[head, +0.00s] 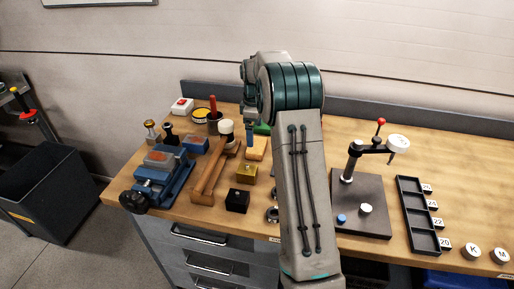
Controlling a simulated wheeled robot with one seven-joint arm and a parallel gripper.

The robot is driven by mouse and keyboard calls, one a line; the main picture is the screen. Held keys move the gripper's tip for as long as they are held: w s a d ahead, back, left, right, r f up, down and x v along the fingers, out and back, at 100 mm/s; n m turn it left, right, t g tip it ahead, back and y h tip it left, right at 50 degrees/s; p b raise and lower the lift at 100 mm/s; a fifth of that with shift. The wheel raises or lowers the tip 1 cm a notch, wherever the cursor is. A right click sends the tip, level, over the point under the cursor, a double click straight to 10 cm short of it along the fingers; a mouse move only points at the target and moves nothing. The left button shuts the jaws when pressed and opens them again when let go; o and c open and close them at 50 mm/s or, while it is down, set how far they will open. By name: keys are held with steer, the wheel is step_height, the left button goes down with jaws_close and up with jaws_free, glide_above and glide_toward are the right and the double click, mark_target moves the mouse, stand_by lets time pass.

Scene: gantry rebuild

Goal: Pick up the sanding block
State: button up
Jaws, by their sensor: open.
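The likely sanding block is a small tan-orange block (256,148) lying on the wooden workbench (335,135), just left of my arm; I cannot be certain of its identity at this size. My gripper (250,138) points down just above or behind this block. Its blue-grey fingers are small and partly merged in view, and nothing shows held between them. My arm hides part of the bench to the right of the block.
A brass-coloured block (246,173) and a black cube (237,201) stand in front. A wooden tool (208,184) and a blue vise (160,178) are left. A grey-plated stand (360,210) and black tray (402,183) are right.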

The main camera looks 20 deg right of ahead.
mark_target(257, 145)
steer(key=f, duration=0.2)
steer(key=f+p, duration=0.1)
steer(key=f, duration=0.4)
steer(key=shift+s+d+f+p, duration=0.1)
steer(key=shift+d+f+p, duration=0.05)
steer(key=shift+d+p, duration=0.2)
steer(key=c, duration=0.7)
